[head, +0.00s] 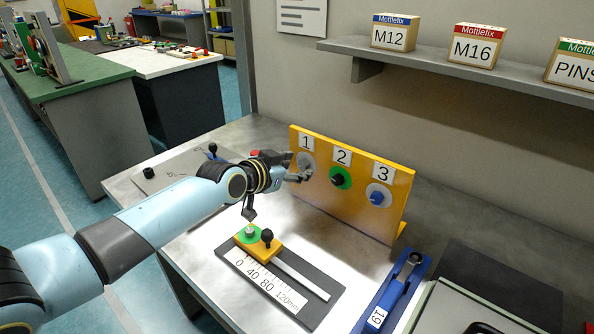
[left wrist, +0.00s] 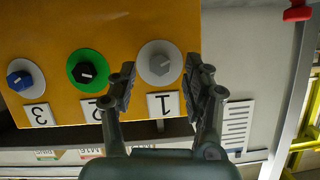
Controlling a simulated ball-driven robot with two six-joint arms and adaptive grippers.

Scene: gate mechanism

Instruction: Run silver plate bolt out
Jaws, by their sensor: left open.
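The yellow upright board (head: 350,196) carries three round plates under labels 1, 2 and 3. The silver plate under label 1 (head: 307,159) is partly hidden by my left gripper (head: 302,174) in the head view. In the left wrist view, which is upside down, the silver bolt (left wrist: 159,65) sits at the middle of its light grey plate (left wrist: 152,47). My left gripper (left wrist: 160,80) is open, its fingers to either side of the bolt and apart from it. A green plate with a black bolt (left wrist: 86,72) and a grey plate with a blue bolt (left wrist: 20,80) are beside it.
A dark scale plate with a yellow slider (head: 258,243) lies on the bench in front of the board. A blue tray (head: 408,291) holds a wrench marked 19. A shelf (head: 445,66) with boxes runs above. A small black knob (head: 148,172) stands left.

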